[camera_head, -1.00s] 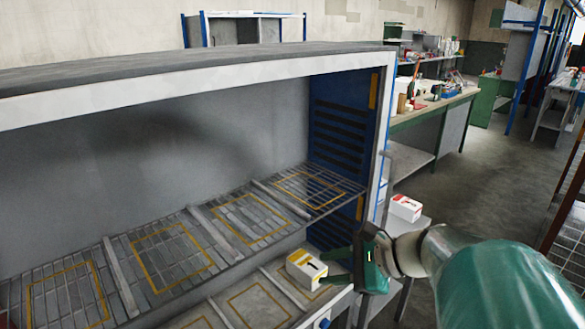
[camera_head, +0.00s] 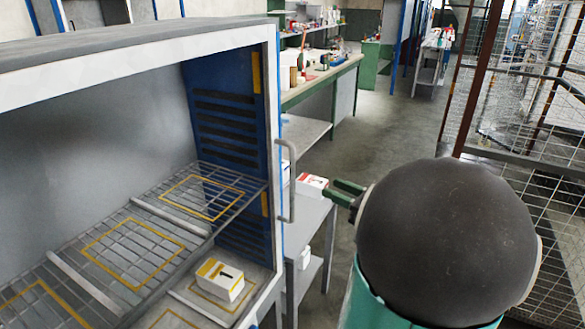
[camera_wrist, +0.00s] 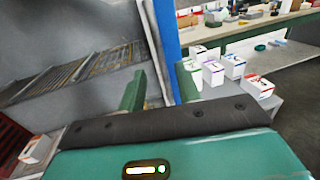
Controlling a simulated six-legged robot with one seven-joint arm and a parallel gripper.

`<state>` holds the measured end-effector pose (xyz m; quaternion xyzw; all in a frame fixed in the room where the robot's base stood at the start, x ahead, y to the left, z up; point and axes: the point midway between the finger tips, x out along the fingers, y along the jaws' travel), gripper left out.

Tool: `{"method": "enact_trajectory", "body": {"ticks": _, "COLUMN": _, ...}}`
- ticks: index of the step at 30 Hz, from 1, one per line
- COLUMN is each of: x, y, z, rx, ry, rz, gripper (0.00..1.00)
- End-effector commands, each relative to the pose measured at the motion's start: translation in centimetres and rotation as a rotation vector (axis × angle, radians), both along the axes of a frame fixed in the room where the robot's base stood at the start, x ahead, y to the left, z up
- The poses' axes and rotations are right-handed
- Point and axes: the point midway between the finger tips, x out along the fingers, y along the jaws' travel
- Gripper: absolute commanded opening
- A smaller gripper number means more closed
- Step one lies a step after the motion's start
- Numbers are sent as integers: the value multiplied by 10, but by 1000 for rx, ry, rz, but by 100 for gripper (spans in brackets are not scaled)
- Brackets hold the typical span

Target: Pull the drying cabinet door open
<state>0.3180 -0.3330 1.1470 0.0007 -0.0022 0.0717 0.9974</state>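The drying cabinet (camera_head: 130,75) fills the left of the head view. Its wire shelves show through the front, and I cannot tell whether a clear door pane covers them. A vertical grey handle (camera_head: 291,182) stands at the cabinet's right front edge. My gripper (camera_head: 348,195) is to the right of the handle, apart from it, partly hidden behind my dark wrist joint. In the wrist view my gripper's two green fingers (camera_wrist: 161,88) are spread, with nothing held. The cabinet's pale edge and blue strip (camera_wrist: 172,50) show beyond the gap between them.
A white and yellow box (camera_head: 220,280) sits on the lower shelf. A side table (camera_head: 305,225) with boxes stands just beyond the cabinet's right edge; several boxes (camera_wrist: 235,66) show in the wrist view. A wire mesh cage (camera_head: 540,190) is at the right. The aisle floor (camera_head: 390,130) is clear.

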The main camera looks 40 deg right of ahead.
Motion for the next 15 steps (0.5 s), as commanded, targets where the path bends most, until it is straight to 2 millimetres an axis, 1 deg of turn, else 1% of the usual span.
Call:
{"method": "enact_trajectory", "body": {"ticks": 5, "x": 23, "y": 8, "z": 0, "rx": 0, "ry": 1, "rz": 8, "gripper": 33}}
{"method": "enact_trajectory", "body": {"ticks": 15, "x": 90, "y": 18, "z": 0, "rx": -1, "ry": 2, "rz": 6, "gripper": 33}}
